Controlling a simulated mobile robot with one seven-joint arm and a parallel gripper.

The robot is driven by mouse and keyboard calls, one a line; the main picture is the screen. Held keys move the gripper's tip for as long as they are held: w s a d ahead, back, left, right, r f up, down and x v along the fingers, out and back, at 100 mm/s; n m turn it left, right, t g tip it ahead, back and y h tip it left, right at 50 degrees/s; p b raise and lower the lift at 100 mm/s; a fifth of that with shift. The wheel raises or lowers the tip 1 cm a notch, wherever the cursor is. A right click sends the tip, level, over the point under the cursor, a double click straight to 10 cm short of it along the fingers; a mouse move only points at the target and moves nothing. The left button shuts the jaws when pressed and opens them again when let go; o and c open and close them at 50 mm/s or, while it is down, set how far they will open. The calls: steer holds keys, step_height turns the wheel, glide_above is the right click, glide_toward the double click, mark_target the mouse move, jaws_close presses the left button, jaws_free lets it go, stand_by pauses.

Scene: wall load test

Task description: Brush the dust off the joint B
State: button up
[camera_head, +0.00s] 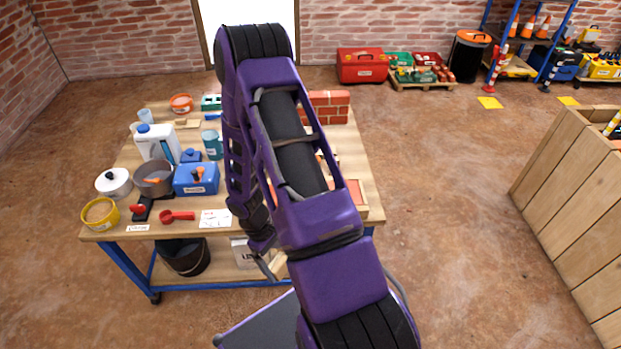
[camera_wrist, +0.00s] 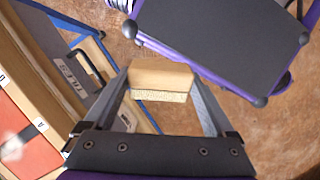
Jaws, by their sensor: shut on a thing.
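My gripper (camera_wrist: 160,82) is shut on a brush, with one finger at each end of its block. The brush (camera_wrist: 160,72) has a pale wooden block and a strip of light bristles, seen in the wrist view beside the bench. In the head view my arm hides the brush and part of the bench. A small red brick wall (camera_head: 332,106) stands at the back right of the bench. A wooden-framed panel with a red-orange face (camera_wrist: 22,115) shows at the left of the wrist view, with letter labels A and D. I cannot make out a label B.
The wooden bench (camera_head: 118,228) carries a white jug (camera_head: 157,143), a blue box (camera_head: 196,179), a grey pot (camera_head: 153,180) and a yellow tub (camera_head: 101,213). A black bucket (camera_head: 184,257) stands on its lower shelf. A wooden crate (camera_head: 575,190) stands at right, with free floor between.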

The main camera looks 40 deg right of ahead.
steer(key=d+r+n+h, duration=0.2)
steer(key=d+n+h, duration=0.85)
steer(key=d, duration=0.35)
steer(key=w+d+r+n+t+h, duration=0.55)
steer(key=w+r+t, duration=0.25)
steer(key=w+r, duration=0.2)
steer(key=shift+n, duration=0.3)
steer(key=f+b, duration=0.2)
steer(key=a+f+b, duration=0.1)
steer(key=f+b, duration=0.1)
steer(key=b, duration=0.1)
steer(key=shift+f+b, duration=0.3)
steer(key=shift+f, duration=0.05)
steer(key=shift+s, duration=0.1)
steer(key=shift+f+b, duration=0.55)
steer(key=shift+f, duration=1.9)
